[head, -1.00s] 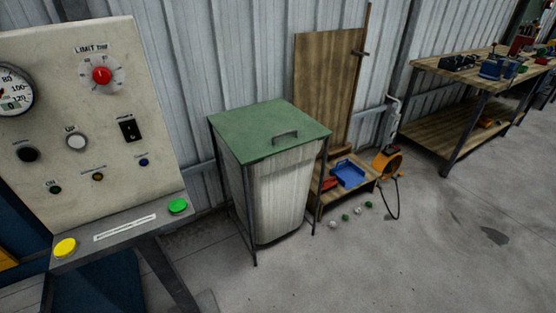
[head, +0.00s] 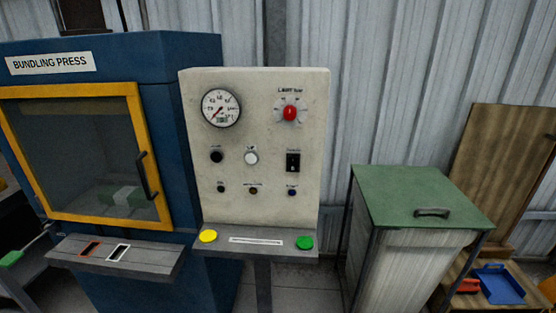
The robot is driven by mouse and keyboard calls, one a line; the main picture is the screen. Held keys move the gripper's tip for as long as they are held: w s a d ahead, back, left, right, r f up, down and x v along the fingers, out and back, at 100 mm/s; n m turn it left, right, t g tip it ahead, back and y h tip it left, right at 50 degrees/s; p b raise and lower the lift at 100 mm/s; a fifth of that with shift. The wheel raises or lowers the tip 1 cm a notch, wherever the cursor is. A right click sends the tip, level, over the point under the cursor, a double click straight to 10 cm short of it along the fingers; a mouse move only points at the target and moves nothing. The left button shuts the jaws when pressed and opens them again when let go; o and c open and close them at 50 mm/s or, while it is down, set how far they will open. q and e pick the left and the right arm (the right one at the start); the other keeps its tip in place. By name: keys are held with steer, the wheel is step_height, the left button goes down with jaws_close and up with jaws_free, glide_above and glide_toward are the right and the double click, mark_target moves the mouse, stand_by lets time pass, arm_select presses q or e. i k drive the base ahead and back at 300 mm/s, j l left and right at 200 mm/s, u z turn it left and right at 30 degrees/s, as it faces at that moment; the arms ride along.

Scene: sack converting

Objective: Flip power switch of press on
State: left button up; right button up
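The blue bundling press (head: 188,130) stands at the left in the head view, with a yellow-framed window door (head: 78,150). Beside it is a cream control panel (head: 255,90) with a gauge, a red-knobbed dial, buttons and small lamps. The black rocker power switch (head: 293,163) sits on the right side of the panel, below the red knob (head: 290,113). Its small label and exact position are too small to read. The small lamps below it look dark. Neither of my grippers is in view.
A ledge under the panel carries a yellow button (head: 208,236) and a green button (head: 304,242). A green-lidded bin (head: 405,190) stands close to the right of the panel.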

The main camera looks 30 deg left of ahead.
mark_target(293, 164)
steer(key=u, duration=1)
